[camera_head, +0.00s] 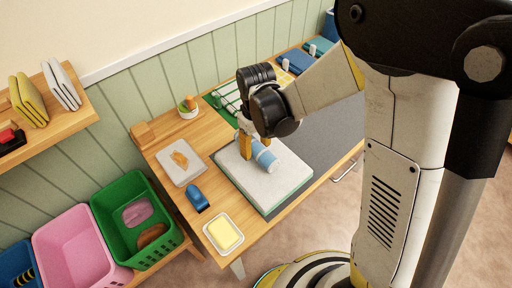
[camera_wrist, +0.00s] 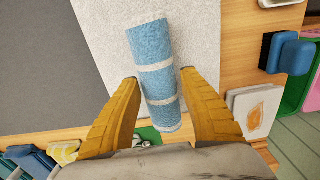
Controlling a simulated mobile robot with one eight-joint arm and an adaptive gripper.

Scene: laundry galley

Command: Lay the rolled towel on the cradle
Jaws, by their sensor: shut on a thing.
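The rolled towel (camera_head: 265,157) is light blue with white bands. It lies along or just above the white pad (camera_head: 280,190); I cannot tell if it touches. My gripper (camera_head: 256,150) points down with its yellow fingers on either side of the towel, shut on it. In the wrist view, the towel (camera_wrist: 155,75) runs lengthwise between the fingers (camera_wrist: 160,88), its near end towards the palm. A green item with white bars (camera_head: 226,96), possibly the cradle, is at the back of the bench, partly hidden by my gripper.
Left on the bench are a tile with an orange mark (camera_head: 181,162), a blue brush-like block (camera_head: 197,197) and a yellow block in a dish (camera_head: 223,233). A small potted plant (camera_head: 188,107) stands behind. Folded blue cloths (camera_head: 296,62) lie at the far end. Grey worktop (camera_head: 325,125) is clear.

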